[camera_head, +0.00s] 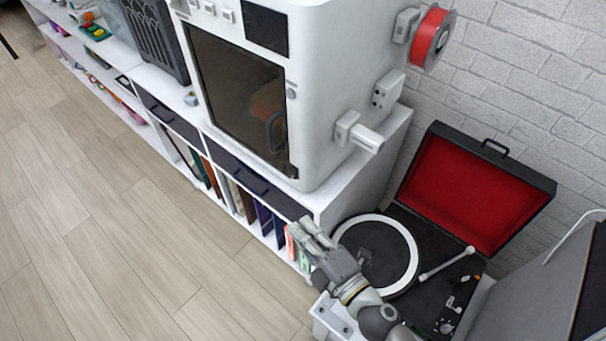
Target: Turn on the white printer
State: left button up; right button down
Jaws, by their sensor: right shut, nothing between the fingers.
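The white printer (335,75) stands on the shelf unit in the upper middle. It has a dark front window with a handle, a dark panel above it, and several small buttons (210,8) along its top front edge. A red spool (431,38) is mounted on its right side. I cannot tell whether the printer is on. My right gripper (304,232) is shut and empty, below the printer near the front right corner of the shelf. It is apart from the printer. My left gripper is not in view.
An open record player (436,165) with a red-lined lid stands right of the shelf, close to my right arm. The white shelf unit (362,172) holds books and drawers. A dark crate (155,35) stands left of the printer. The wooden floor (110,230) is clear.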

aim_at(293, 173)
pick_arm(q)
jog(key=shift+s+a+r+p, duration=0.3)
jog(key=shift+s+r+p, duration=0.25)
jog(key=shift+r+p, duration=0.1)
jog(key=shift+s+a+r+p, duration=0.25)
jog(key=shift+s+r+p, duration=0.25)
jog(key=shift+p, duration=0.1)
pick_arm(e)
jog(key=w+a, duration=0.2)
jog(key=w, duration=0.9)
jog(key=shift+a+f, duration=0.3)
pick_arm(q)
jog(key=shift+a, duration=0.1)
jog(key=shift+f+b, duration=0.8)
pick_arm(e)
jog(key=shift+w+d+f+n, duration=0.15)
jog(key=shift+w+d+n, duration=0.15)
jog(key=shift+n, duration=0.2)
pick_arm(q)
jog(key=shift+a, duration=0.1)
